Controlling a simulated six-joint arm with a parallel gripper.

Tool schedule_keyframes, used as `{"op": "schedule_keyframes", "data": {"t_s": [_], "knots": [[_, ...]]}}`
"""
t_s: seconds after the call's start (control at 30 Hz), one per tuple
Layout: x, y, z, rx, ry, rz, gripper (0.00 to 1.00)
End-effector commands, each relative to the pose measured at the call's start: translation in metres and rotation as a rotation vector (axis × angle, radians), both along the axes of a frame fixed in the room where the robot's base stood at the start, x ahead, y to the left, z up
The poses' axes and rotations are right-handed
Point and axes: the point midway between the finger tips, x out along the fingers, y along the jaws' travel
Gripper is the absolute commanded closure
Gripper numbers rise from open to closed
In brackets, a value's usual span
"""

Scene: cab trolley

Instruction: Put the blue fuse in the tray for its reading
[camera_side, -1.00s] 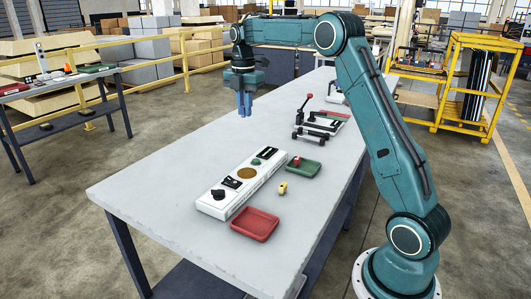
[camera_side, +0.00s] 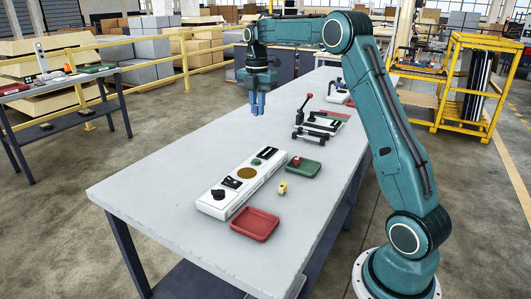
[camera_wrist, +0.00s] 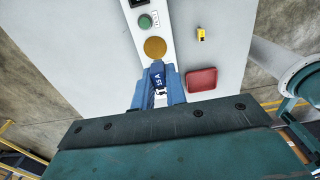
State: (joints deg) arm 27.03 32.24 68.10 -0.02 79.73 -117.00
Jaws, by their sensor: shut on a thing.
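My gripper (camera_side: 258,110) is above the table, behind the white tester (camera_side: 228,203), and points down. In the wrist view its blue fingers (camera_wrist: 158,92) are shut on the blue fuse (camera_wrist: 157,73), which has white marking. In the side view the fuse cannot be told from the blue fingers. The tester has a round gold pad (camera_side: 247,174), a green button (camera_side: 257,162), a dark display (camera_side: 269,153) and a black knob (camera_side: 217,194). A red tray (camera_side: 255,224) is empty at the front. A green tray (camera_side: 309,172) is at the right, with a red object (camera_side: 296,161) in it.
A small yellow object (camera_side: 282,187) lies on the table between the trays. Dark clamp-like fixtures and a red-handled lever (camera_side: 304,108) stand toward the back right. The left part of the grey tabletop (camera_side: 170,180) is clear.

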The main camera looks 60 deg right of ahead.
Motion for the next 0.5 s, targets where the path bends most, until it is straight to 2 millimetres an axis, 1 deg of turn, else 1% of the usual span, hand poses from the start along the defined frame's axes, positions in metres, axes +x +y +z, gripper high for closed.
{"op": "schedule_keyframes", "data": {"t_s": [0.03, 0.17, 0.3, 0.4, 0.5], "knots": [[-0.009, -0.013, -0.001, 0.000, -0.001, -0.006, 1.00], [-0.033, -0.043, -0.006, 0.000, 0.000, -0.008, 1.00], [-0.064, -0.077, -0.012, 0.001, 0.000, -0.007, 1.00], [-0.086, -0.097, -0.016, 0.000, -0.001, -0.007, 1.00], [-0.106, -0.113, -0.020, 0.000, 0.000, -0.006, 1.00]]}}
